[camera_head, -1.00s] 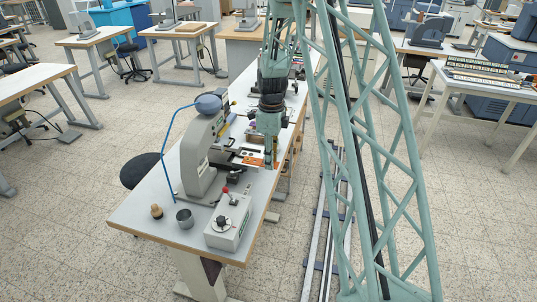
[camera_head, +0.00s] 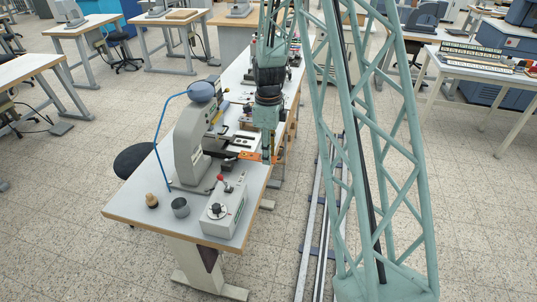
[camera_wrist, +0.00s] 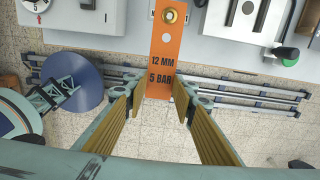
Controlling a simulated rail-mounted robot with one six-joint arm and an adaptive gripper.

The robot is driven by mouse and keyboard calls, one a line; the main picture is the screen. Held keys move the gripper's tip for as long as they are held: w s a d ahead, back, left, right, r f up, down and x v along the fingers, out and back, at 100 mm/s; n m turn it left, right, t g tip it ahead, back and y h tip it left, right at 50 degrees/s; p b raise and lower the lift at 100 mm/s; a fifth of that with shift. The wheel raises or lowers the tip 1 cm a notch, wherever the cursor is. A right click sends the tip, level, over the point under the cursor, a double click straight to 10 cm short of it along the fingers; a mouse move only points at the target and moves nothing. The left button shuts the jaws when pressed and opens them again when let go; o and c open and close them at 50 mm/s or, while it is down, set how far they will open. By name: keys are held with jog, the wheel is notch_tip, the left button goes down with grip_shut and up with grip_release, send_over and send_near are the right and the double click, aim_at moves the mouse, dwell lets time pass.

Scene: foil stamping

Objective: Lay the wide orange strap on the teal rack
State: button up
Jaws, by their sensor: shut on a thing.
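The wide orange strap (camera_wrist: 163,62) fills the top middle of the wrist view. It is a flat strip with dark print reading "12 MM" and "5 BAR", a brass-coloured knob at its far end and a pale spot below that. My gripper (camera_wrist: 159,88) is shut on the strap's near end, with one finger on each side. In the head view the strap (camera_head: 251,156) shows as a small orange piece at my gripper (camera_head: 268,158), by the bench's right edge. I cannot pick out the teal rack in either view.
A grey stamping press (camera_head: 188,150) stands on the bench left of my gripper. A control box (camera_head: 224,208) with a red-knobbed lever, a grey cup (camera_head: 181,207) and a wooden-handled tool (camera_head: 151,200) stand at the near end. Floor and rails (camera_head: 318,230) lie to the right.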

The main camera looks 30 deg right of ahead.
aim_at(261, 159)
jog(key=shift+r+p, duration=0.65)
jog(key=shift+r, duration=1)
dwell(0.5)
jog(key=shift+r+p, duration=0.5)
jog(key=shift+r, duration=0.85)
jog(key=shift+a, duration=0.1)
jog(key=a+n, duration=0.1)
jog(key=w+a+r+n+b, duration=0.1)
jog(key=n, duration=0.1)
jog(key=shift+w+a, duration=0.15)
jog(key=w+a+r+n+b, duration=0.1)
jog(key=a+r+n+b, duration=0.2)
jog(key=a+n, duration=0.5)
jog(key=w+a+r+n+b, duration=0.2)
jog(key=a+r+n+b, duration=0.2)
jog(key=a+n, duration=0.5)
jog(key=shift+r+n+b, duration=0.3)
jog(key=shift+r+n, duration=0.85)
jog(key=shift+n, duration=2.25)
